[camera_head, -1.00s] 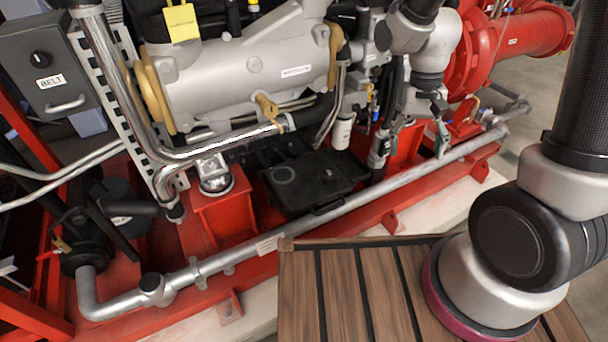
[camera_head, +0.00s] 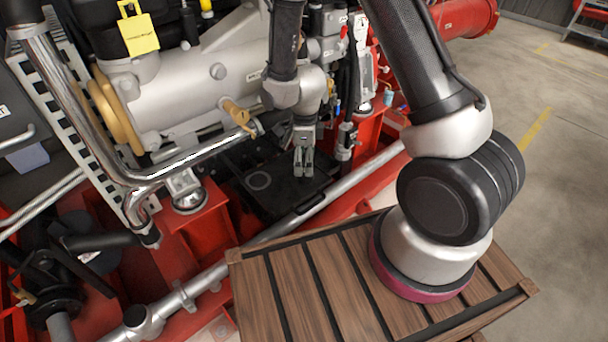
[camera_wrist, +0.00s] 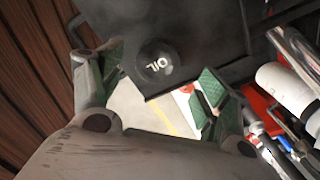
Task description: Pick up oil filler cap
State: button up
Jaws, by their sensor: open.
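The oil filler cap (camera_wrist: 153,64) is a round black cap with white "OIL" lettering, on a flat black pan in the wrist view. My gripper (camera_wrist: 160,73) is open, with its green-padded fingers to the left and right of the cap in that view. The cap appears between the fingers, and I cannot tell how far beyond the fingertips it lies.
A silver pipe (camera_head: 375,168) and red frame run along the pan's near side. A yellow-handled valve (camera_head: 236,112) and the grey engine body (camera_head: 190,85) stand behind and to the left. A wooden slatted platform (camera_head: 300,290) lies in front.

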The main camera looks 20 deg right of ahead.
aim_at(303, 179)
jog(key=f, duration=0.4)
jog(key=shift+s+f, duration=0.2)
jog(key=shift+f, duration=0.1)
jog(key=shift+c, duration=0.4)
jog(key=c, duration=1.1)
jog(key=shift+r, duration=0.1)
